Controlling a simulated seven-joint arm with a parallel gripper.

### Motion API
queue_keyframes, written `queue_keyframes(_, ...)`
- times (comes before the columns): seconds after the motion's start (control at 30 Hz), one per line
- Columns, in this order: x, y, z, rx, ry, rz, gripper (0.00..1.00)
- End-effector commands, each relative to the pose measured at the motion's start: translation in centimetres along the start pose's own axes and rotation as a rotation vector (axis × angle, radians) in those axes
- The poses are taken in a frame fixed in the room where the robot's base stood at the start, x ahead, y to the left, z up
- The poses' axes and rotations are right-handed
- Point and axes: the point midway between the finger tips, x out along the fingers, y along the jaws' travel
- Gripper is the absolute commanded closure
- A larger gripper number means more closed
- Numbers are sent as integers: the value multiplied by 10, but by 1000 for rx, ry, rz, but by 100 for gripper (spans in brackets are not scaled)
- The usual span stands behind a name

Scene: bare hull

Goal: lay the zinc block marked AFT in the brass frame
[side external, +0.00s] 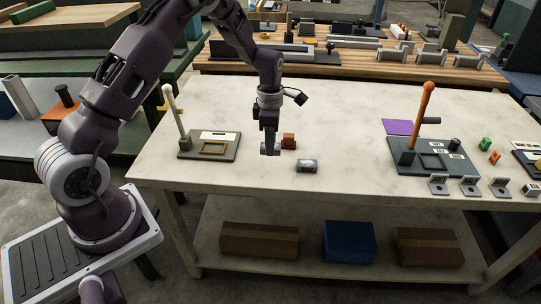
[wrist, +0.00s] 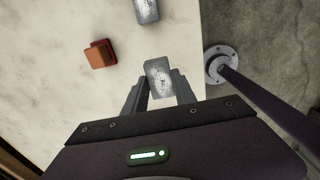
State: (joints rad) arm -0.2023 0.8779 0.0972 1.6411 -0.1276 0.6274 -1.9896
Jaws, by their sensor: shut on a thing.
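My gripper (side external: 270,146) is shut on a grey zinc block (wrist: 158,78), which shows between the fingers in the wrist view. I cannot tell whether this block touches the table. A second grey zinc block (side external: 307,166) lies on the table to the right of my gripper; it also shows at the top of the wrist view (wrist: 147,10). No AFT mark is readable on either block. The brass frame (side external: 201,148) lies on a dark base plate (side external: 187,153) to the left of my gripper, and its middle looks empty. The wrist view does not show the frame.
A red-brown block (side external: 289,141) sits just right of my gripper. A pale upright lever (side external: 174,110) rises at the frame plate's left. A dark fixture (side external: 430,158) with an orange lever (side external: 426,105) stands on the right. The table between gripper and frame plate is clear.

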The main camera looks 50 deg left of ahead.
Motion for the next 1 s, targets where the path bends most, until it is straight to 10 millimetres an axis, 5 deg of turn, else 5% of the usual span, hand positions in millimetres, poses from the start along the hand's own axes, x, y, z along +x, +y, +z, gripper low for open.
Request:
queue_keyframes(0.1, -27, 1, 1, 3, -1, 4, 100)
queue_keyframes(0.27, -40, 10, -18, -5, 0, 0, 100)
queue_keyframes(0.6, -28, 48, -152, -9, -1, -2, 100)
queue_keyframes(0.7, -26, 49, -178, -5, -1, -2, 100)
queue_keyframes(1.0, -9, 50, -191, 2, 0, -2, 100)
